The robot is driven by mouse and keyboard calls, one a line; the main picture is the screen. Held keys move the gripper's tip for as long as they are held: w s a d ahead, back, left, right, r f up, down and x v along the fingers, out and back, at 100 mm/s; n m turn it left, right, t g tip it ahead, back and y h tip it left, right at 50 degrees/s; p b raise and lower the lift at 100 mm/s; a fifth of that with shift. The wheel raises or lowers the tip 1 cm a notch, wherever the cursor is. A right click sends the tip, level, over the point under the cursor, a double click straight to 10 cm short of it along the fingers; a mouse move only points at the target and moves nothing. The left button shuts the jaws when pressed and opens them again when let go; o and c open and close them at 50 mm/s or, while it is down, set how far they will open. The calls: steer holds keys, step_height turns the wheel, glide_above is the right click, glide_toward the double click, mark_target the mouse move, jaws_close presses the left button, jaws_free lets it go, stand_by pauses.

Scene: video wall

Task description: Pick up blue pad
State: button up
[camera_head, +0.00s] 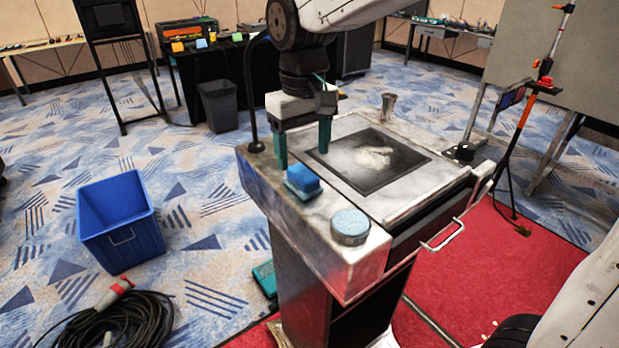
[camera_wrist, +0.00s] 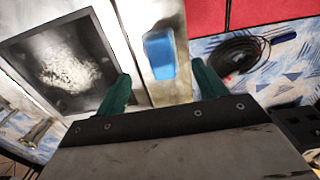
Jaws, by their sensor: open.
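My gripper (camera_head: 304,155) is open and empty. In the head view its green fingers point down just behind the pad, apart from it. In the wrist view my gripper (camera_wrist: 163,84) has its fingers spread wider than the pad.
A round light-blue tin (camera_head: 350,226) stands on the cart near the pad. A dark recessed panel (camera_head: 372,160) and a small metal cup (camera_head: 388,107) are further back. A thin black post (camera_head: 250,95) rises at the cart's left corner. A blue bin (camera_head: 121,222) and coiled cable (camera_head: 118,318) are on the floor.

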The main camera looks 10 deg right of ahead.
mark_target(302, 172)
step_height(302, 172, down, 6)
steer(key=shift+a+r, duration=0.15)
steer(key=c, duration=1.1)
steer(key=shift+c, duration=0.2)
